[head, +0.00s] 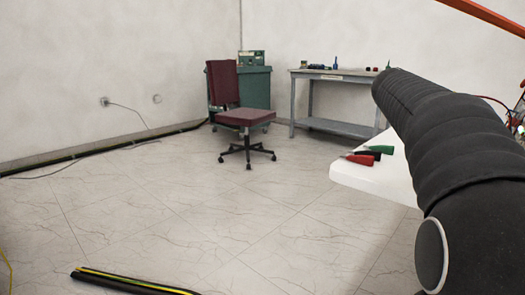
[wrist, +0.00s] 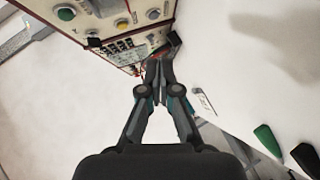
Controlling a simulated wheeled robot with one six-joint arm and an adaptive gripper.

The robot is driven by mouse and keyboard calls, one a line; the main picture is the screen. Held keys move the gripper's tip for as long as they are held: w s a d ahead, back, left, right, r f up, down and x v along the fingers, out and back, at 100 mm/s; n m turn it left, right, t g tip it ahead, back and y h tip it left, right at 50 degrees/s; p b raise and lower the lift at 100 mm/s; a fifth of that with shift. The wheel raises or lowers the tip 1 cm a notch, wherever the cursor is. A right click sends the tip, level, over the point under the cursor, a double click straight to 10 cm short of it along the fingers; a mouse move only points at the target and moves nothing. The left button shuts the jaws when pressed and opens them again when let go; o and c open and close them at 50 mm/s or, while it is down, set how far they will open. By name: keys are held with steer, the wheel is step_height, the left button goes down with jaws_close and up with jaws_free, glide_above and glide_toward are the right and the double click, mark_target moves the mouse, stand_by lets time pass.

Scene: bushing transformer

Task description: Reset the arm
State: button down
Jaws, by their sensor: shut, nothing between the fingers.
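My arm crosses the right side of the head view, wrapped in a black sleeve. My gripper is out of sight there. In the wrist view my gripper (wrist: 172,93) is shut, with its two dark fingers together and nothing between them. A control panel box (wrist: 115,25) with coloured buttons and knobs is beyond the fingers at the upper left. I cannot tell whether the fingertips touch it. The white table top (wrist: 255,70) lies beneath, with a small label near the fingers. A green clip (wrist: 268,140) and a dark clip (wrist: 306,158) lie at the lower right.
In the head view, red, black and green clips (head: 362,157) lie on the white table's corner (head: 372,180). A maroon chair (head: 245,116), a green cabinet (head: 240,88) and a grey workbench (head: 335,76) stand behind. The middle floor is clear.

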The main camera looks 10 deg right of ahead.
steer(key=s+a+f+n+t+y+p, duration=0.1)
steer(key=s+a+f+y, duration=0.3)
steer(key=a, duration=0.8)
steer(key=s+a+f+n+t+y+p, duration=0.1)
steer(key=s+a+f+y+p, duration=0.3)
steer(key=s+a+f, duration=0.4)
steer(key=s+a+f+n+t+y+p, duration=0.2)
steer(key=s+a+f+y, duration=0.3)
steer(key=a, duration=1.2)
step_height(320, 180, down, 4)
steer(key=shift+s+a+r+t+y+p, duration=0.2)
steer(key=shift+s+t+y+p, duration=0.15)
steer(key=shift+s+t, duration=0.35)
